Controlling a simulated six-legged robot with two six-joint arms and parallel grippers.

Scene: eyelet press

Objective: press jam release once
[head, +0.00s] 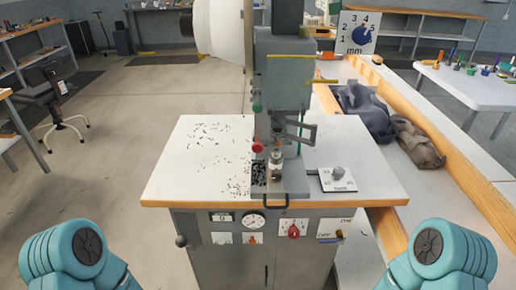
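The eyelet press (284,85) stands upright at the middle of the white worktable (200,172). A green knob (256,106) and a red knob (258,145) stick out at the left of its head. Yellow bars show higher on the head. On the cabinet front (262,262) are a round gauge (252,221), a red dial (293,230) and small label plates. The labels are too small to read, and I cannot tell which control is the jam release. Neither of my grippers shows; only teal parts of my arms appear at the bottom left and right.
Small dark bits (236,188) lie scattered on the worktable left of the press. A plate with a grey knob (338,173) lies to its right. A wood-edged bench (400,110) with dark cloth (362,108) runs along the right. The floor (120,140) at left is open.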

